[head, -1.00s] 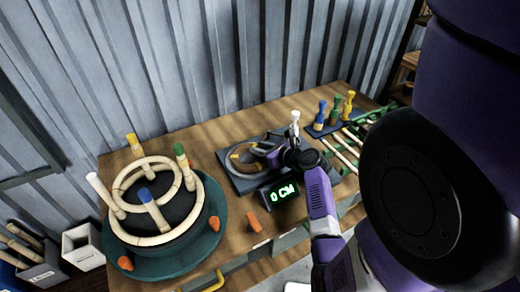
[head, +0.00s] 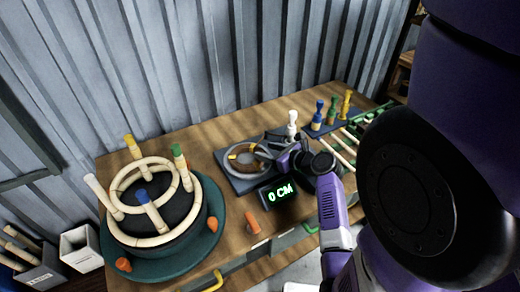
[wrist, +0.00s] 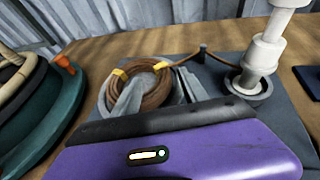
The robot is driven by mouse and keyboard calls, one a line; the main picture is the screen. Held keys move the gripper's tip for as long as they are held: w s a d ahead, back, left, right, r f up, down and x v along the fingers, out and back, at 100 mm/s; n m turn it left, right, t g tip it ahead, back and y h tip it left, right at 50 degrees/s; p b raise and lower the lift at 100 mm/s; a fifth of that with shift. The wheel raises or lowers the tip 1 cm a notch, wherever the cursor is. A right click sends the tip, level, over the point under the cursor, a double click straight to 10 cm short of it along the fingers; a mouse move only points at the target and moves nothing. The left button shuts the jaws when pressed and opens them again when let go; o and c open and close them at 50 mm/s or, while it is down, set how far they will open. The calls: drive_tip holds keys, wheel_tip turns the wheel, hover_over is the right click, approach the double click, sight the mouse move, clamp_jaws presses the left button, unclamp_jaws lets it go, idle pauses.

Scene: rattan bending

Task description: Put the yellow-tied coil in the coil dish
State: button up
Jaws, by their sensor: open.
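The yellow-tied coil (wrist: 153,88) is a brown ring with yellow ties. In the head view the coil (head: 243,160) lies within a pale grey round rim, seemingly the coil dish (head: 228,170), on a dark square board. A brown strand runs from the coil toward a small post in the wrist view. My gripper (head: 279,160) is open at the right side of the coil. In the wrist view its grey fingers (wrist: 160,98) hide part of the coil's near side. I cannot tell whether they touch it, or how fully it sits in the dish.
A white peg (head: 292,124) stands at the board's right, close to my gripper. A "0 CM" display (head: 278,193) is in front. A round green stand (head: 212,235) with rattan rings is at left. Coloured pegs (head: 333,112) and a green rack (head: 372,117) are at right.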

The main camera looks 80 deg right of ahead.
drive_tip(key=v, duration=0.6)
drive_tip(key=shift+s+a+r, duration=0.15)
drive_tip(key=shift+s+r, duration=0.05)
drive_tip(key=shift+s, duration=0.05)
idle(0.3)
